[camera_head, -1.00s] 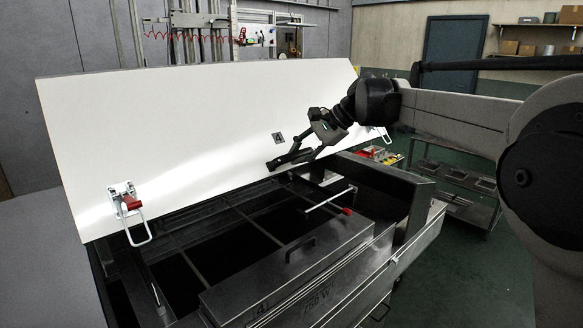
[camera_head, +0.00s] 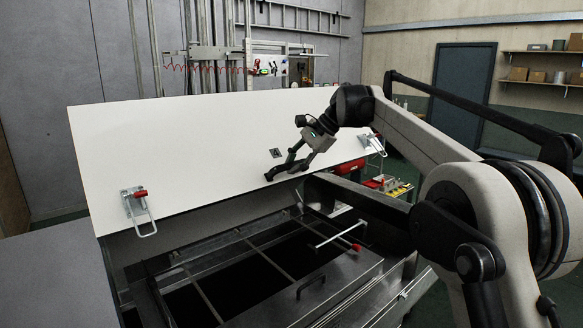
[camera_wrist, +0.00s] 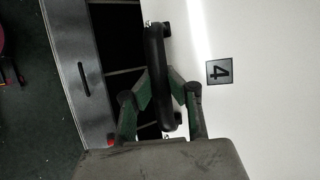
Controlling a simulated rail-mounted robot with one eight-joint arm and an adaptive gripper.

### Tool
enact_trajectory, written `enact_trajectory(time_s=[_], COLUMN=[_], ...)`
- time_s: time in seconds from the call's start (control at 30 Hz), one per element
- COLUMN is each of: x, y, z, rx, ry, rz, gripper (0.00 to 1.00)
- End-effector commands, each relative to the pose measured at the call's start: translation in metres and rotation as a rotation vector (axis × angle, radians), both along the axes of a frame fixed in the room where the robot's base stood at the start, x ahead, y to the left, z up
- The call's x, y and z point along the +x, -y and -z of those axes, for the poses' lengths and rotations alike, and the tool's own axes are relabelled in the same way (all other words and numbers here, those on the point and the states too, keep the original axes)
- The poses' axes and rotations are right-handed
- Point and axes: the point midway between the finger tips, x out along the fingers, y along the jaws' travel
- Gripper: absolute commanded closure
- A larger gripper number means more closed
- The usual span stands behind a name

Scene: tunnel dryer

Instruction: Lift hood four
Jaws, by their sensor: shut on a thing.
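Hood four (camera_head: 190,155) is a wide white panel, tilted up with its lower edge above the dark dryer body. Its number plate "4" (camera_head: 277,153) shows near the middle and also in the wrist view (camera_wrist: 219,71). My gripper (camera_head: 283,172) is at the hood's lower edge, below the plate. In the wrist view its fingers (camera_wrist: 159,88) are closed around a black bar handle (camera_wrist: 154,50) on the hood. Latches with wire loops hang at the hood's left (camera_head: 138,205) and right (camera_head: 375,144) ends.
The open dryer chamber (camera_head: 250,275) with dark frame bars lies below the hood. A rod with a red knob (camera_head: 356,247) sticks up at its right. A tool cart (camera_head: 388,184) stands behind on the right. A grey cover (camera_head: 50,270) fills the lower left.

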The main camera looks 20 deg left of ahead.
Motion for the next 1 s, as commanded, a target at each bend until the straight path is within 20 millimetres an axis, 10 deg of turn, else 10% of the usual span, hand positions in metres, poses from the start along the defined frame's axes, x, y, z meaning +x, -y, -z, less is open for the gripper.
enact_trajectory(time_s=[0.27,0.47,1.0], x=[-0.0001,-0.0001,0.0000], y=[0.0003,0.0003,0.0008], z=[0.0005,0.0003,-0.0001], rx=[-0.001,0.000,-0.001], ry=[0.000,0.000,0.000], rz=[0.000,0.000,0.000], gripper=[1.00,0.69,0.69])
